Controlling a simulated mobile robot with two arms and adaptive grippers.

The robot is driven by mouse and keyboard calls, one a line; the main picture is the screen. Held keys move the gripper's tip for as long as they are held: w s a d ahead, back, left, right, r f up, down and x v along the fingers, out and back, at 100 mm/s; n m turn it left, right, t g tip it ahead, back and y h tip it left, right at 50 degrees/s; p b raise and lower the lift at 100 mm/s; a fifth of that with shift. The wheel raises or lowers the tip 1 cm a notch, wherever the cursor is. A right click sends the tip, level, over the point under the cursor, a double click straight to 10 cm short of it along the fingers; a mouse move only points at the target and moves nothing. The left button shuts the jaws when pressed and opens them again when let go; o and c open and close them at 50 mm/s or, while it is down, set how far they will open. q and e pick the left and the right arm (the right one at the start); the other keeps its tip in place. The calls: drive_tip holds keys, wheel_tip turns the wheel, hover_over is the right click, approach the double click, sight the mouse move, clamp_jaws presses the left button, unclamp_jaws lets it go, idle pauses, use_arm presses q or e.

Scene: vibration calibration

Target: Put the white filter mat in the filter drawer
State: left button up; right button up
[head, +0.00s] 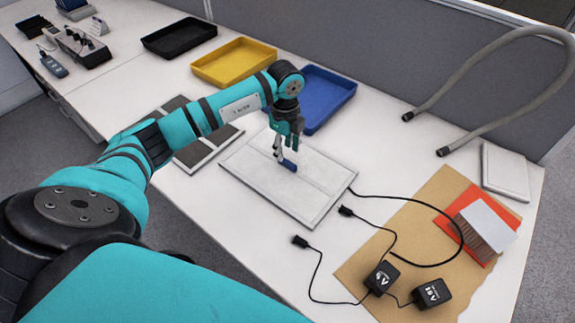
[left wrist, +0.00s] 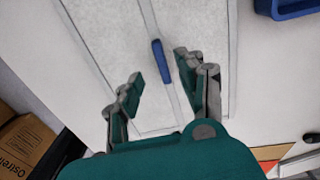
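A flat, light-framed panel (head: 262,194) lies on the table under my left gripper. It holds pale, speckled mat-like surfaces split by a strip; these also show in the left wrist view (left wrist: 105,45). A small blue bar or tab (left wrist: 161,61) stands on it near the strip. My left gripper (head: 282,152) points down over the panel with its fingers apart, one on each side of the blue bar's line in the wrist view (left wrist: 160,85). It holds nothing; contact cannot be told. A plain white slab (head: 506,172) lies at the right. I cannot tell which piece is the filter mat or drawer. My right gripper is out of view.
A dark-panelled frame (head: 190,157) lies left, partly behind my arm. Black (head: 180,38), yellow (head: 233,63) and blue (head: 325,97) trays line the back. A grey hose (head: 497,50) arches at the right. Black adapters (head: 382,278) with cables and a red folder (head: 452,222) lie front right.

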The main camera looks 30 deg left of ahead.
sight(287, 161)
use_arm(q)
drive_tip(key=f, duration=0.5)
drive_tip(key=shift+w+d+p, duration=0.1)
drive_tip(key=shift+d+p, duration=0.1)
drive_tip(key=shift+p, duration=0.15)
clamp_jaws()
drive_tip(key=shift+r, duration=0.1)
